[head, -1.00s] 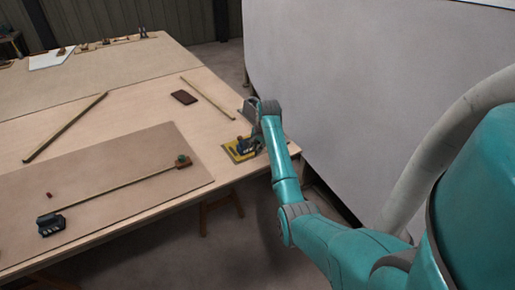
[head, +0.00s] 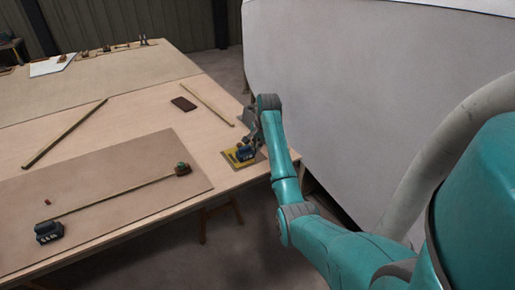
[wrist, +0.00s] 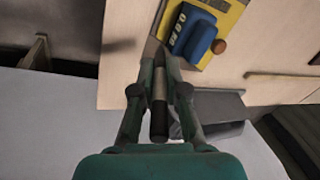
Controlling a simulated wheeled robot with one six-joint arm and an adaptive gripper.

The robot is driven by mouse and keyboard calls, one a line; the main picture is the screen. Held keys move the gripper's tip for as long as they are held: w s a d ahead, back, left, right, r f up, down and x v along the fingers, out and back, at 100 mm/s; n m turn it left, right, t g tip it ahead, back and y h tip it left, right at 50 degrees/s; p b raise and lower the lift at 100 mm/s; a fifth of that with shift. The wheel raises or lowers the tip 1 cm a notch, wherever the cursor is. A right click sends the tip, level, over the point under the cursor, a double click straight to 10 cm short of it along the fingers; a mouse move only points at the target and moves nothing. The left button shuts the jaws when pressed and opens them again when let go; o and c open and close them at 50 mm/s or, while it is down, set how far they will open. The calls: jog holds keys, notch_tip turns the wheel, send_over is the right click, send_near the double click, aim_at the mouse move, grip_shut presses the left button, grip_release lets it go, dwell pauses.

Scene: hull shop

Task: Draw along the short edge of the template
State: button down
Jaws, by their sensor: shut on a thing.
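The yellow template (head: 229,155) lies near the table's right edge. It also shows at the top of the wrist view (wrist: 232,20). A blue block (wrist: 195,32) with white marks and a brown knob (wrist: 219,46) sit on it. My gripper (wrist: 160,62) is shut on a slim marker (wrist: 159,88) with a dark rear end and a pale band. The marker's front end is beside the template's left edge in the wrist view; I cannot tell whether it touches the surface. In the head view my gripper (head: 254,134) is just beyond the template, partly hidden by my arm.
A grey box-like thing (wrist: 220,108) is close by my gripper. A thin stick (wrist: 280,76) lies on the table. The table (head: 130,115) also bears a brown sheet (head: 120,170), a dark flat piece (head: 184,104) and long strips. A large pale hull (head: 370,90) stands to the right.

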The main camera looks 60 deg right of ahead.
jog(key=shift+r, duration=3.95)
